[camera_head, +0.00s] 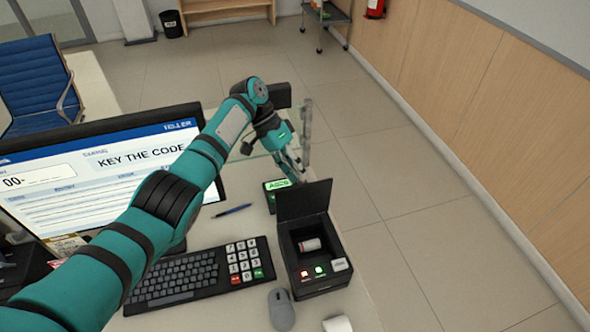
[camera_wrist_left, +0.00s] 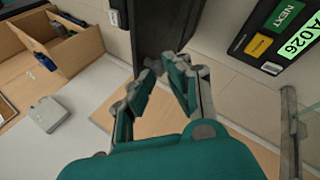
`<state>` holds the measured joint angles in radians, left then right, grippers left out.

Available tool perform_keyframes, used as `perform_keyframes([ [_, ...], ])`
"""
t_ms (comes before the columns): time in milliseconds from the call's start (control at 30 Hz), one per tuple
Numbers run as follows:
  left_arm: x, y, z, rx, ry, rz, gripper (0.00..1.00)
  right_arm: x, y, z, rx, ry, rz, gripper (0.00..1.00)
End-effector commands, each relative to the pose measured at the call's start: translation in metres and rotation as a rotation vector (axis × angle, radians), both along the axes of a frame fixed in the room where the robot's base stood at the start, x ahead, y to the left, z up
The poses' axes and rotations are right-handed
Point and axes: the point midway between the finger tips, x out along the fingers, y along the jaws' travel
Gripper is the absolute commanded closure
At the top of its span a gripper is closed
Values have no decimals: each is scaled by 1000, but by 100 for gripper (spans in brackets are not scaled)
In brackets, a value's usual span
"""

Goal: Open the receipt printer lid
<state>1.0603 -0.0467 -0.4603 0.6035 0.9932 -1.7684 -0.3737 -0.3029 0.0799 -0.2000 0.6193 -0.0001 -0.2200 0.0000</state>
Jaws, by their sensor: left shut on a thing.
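The black receipt printer (camera_head: 338,275) stands near the counter's right side. Its lid (camera_head: 305,201) is raised and stands upright at the back of the open bay. A paper roll (camera_head: 309,245) lies inside the bay. My left gripper (camera_head: 299,178) is at the top edge of the lid, reaching in from behind it. In the left wrist view my left gripper (camera_wrist_left: 164,64) has its fingertips closed against the dark lid (camera_wrist_left: 166,28); the exact contact is partly hidden by the fingers. My right gripper is in neither view.
A small green display (camera_head: 277,184) stands left of the lid, close to my gripper. A clear glass panel is nearby. The keyboard (camera_head: 185,283), mouse (camera_head: 281,309), pen (camera_head: 231,210) and monitor (camera_head: 100,170) are to the left. Open floor lies right of the counter.

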Motion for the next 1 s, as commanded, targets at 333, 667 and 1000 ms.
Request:
perform_keyframes([
  [333, -11, 3, -24, 30, 38, 0, 56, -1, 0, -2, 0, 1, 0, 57],
  [667, -10, 3, -22, 26, 35, 1, 56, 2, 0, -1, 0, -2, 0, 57],
  [1000, -2, 14, -2, 24, 31, 3, 56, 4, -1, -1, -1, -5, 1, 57],
])
